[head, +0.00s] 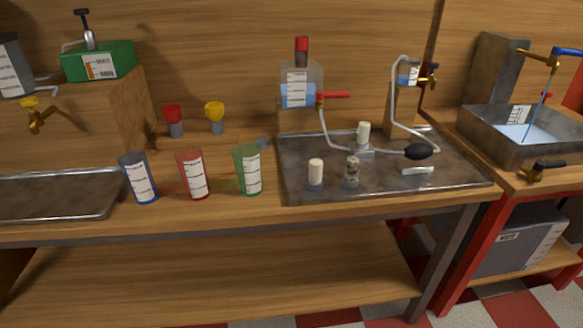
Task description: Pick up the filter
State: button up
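No part is labelled as the filter, and I cannot tell for sure which one it is. Candidates stand on the metal tray (300,189). A white cylinder with a grey base (316,172) stands upright near the front left. A dirty, speckled cylinder (352,171) stands just right of it, apart from it. Another white cylinder (363,135) stands farther back on a light fitting that a clear hose reaches. My gripper is not in view.
Blue (139,178), red (193,174) and green (247,170) graduated cups stand left of the tray. Behind it is a clear tank (298,93) with a red tap. A black bulb (417,152) lies at the tray's right. A sink (529,140) is at far right.

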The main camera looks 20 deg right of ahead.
aim_at(352, 163)
jog(key=z, duration=0.4)
jog(key=i+l+z, duration=0.1)
jog(key=z, duration=0.7)
jog(key=i+z, duration=0.1)
jog(key=z, duration=0.75)
jog(key=j+z, duration=0.15)
jog(key=j, duration=0.35)
jog(key=i, duration=0.05)
